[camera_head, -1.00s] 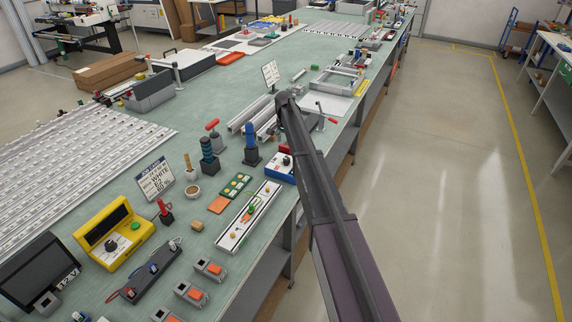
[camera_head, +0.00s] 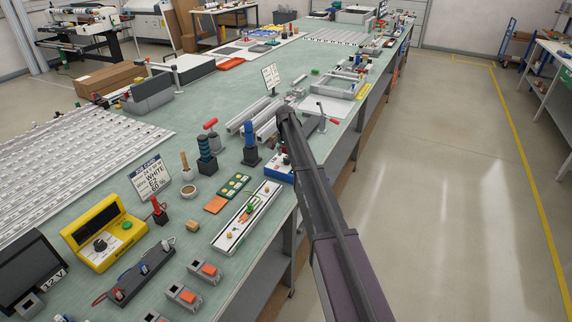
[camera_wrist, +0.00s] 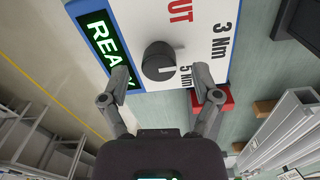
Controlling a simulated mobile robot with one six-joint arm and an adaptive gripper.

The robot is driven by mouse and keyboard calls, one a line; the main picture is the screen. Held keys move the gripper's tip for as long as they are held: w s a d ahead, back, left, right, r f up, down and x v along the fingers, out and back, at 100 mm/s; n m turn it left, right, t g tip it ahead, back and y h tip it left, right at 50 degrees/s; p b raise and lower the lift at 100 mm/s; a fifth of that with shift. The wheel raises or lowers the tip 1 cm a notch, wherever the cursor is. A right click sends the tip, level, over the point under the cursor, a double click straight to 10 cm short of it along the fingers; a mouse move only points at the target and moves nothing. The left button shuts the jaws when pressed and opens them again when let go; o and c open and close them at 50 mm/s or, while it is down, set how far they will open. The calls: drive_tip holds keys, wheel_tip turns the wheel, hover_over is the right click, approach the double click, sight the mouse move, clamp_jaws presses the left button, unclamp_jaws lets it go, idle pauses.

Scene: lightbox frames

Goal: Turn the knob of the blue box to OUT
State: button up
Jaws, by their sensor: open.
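The blue box (camera_head: 279,169) stands near the bench's right edge in the head view, partly hidden by my arm. In the wrist view its white face with a blue edge (camera_wrist: 133,12) fills the top. It carries a round dark knob (camera_wrist: 157,60), a green READY display (camera_wrist: 97,32), partly hidden, and the labels 3 Nm, 5 Nm and a cut-off red "UT". My gripper (camera_wrist: 162,78) is open, with one finger on each side of the knob and visible gaps.
A red part (camera_wrist: 212,100) lies close by the right finger in the wrist view. Metal rails (camera_head: 262,120), a blue-handled tool (camera_head: 250,143) and a long white tray (camera_head: 247,222) stand near the box. The floor right of the bench is clear.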

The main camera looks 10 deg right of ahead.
drive_tip(key=shift+f+b, duration=0.7)
drive_tip(key=shift+f, duration=0.3)
drive_tip(key=shift+c, duration=0.2)
clamp_jaws()
